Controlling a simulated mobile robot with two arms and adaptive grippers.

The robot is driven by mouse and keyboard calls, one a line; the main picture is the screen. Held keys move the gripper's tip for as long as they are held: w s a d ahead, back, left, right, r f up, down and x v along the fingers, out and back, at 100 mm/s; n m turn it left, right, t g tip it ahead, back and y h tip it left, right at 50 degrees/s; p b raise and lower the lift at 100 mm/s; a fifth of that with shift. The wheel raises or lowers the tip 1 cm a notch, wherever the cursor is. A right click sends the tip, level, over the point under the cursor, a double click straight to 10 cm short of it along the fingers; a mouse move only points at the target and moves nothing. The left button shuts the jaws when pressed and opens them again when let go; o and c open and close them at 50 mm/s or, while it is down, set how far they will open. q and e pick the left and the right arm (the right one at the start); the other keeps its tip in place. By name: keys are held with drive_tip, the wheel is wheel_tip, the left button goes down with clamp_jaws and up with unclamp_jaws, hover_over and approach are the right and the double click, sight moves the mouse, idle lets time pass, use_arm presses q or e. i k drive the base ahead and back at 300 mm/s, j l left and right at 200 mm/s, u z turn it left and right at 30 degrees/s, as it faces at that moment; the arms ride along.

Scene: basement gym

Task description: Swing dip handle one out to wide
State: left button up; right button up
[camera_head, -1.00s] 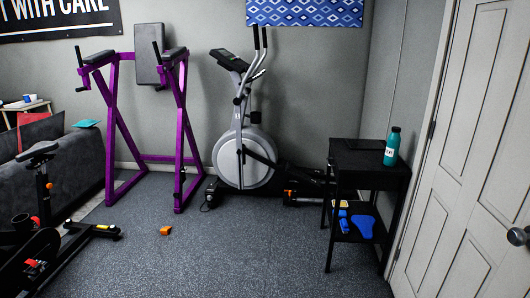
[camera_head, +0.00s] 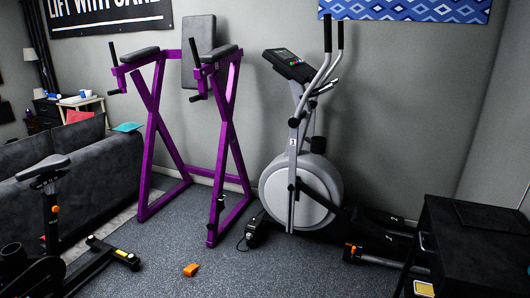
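The purple dip station (camera_head: 228,160) stands against the back wall, left of the middle in the head view. It has a dark back pad (camera_head: 199,50) between two padded arm rests. Two black upright dip handles with grips show at the front of the arms, the left one (camera_head: 113,55) and the right one (camera_head: 195,55). I cannot tell which of them is handle one. Neither of my grippers is in view.
A grey elliptical trainer (camera_head: 300,190) stands right of the dip station. An exercise bike (camera_head: 45,185) and a dark sofa (camera_head: 100,170) are at the left. A black side table (camera_head: 470,230) is at the right. A small orange object (camera_head: 191,269) lies on the open floor.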

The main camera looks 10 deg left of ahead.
sight(196, 98)
drive_tip(key=i+j+u, duration=0.2)
drive_tip(key=i, duration=0.3)
drive_tip(key=i+j+u, duration=0.25)
drive_tip(key=i, duration=0.2)
